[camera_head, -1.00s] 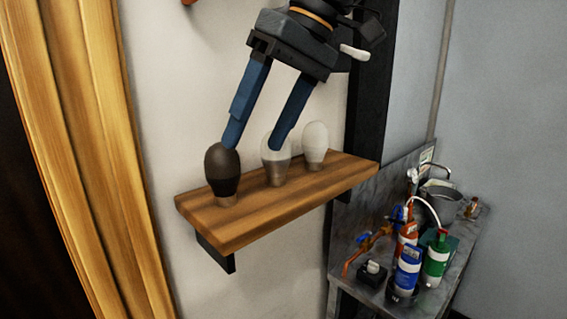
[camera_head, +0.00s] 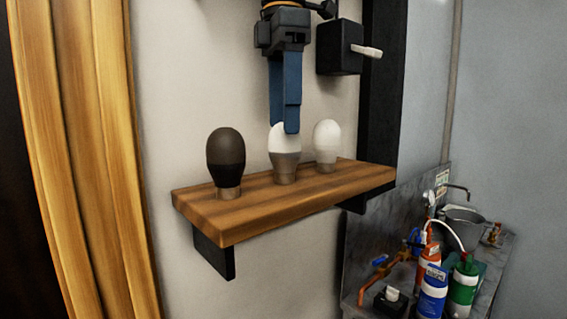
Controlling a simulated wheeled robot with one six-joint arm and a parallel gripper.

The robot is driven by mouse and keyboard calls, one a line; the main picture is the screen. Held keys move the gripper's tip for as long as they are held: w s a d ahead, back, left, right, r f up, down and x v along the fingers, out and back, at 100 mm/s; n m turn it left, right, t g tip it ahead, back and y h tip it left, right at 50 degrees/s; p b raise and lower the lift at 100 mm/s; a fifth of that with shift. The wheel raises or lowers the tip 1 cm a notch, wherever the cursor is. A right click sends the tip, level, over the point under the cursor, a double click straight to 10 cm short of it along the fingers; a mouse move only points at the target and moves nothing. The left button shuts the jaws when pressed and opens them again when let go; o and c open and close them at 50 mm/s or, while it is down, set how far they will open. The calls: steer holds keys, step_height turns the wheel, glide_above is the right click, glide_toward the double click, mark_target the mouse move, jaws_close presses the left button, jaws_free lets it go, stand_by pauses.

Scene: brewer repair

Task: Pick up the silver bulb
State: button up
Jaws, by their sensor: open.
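The silver bulb (camera_head: 285,163) stands upright in the middle of a row on a wooden shelf (camera_head: 215,212). My gripper (camera_head: 288,127) points down with blue fingers, seen edge-on so that one finger hides the other. The fingertips overlap the bulb's white top in the picture and hide part of it. I cannot tell whether they touch it or how they straddle it. The gripper is open and holds nothing.
A dark bulb (camera_head: 225,158) stands to the left and a white bulb (camera_head: 326,145) close to the right. A black box with a white lever (camera_head: 340,48) is on the black post behind. Below right, a counter holds several bottles (camera_head: 432,290) and a metal pot (camera_head: 462,225).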

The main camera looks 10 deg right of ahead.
mark_target(284, 142)
steer(key=shift+s+f+p, duration=0.2)
steer(key=shift+f+p, duration=0.6)
steer(key=shift+f, duration=2)
steer(key=shift+c, duration=0.2)
steer(key=c, duration=1.1)
steer(key=shift+c, duration=0.2)
steer(key=shift+r, duration=0.15)
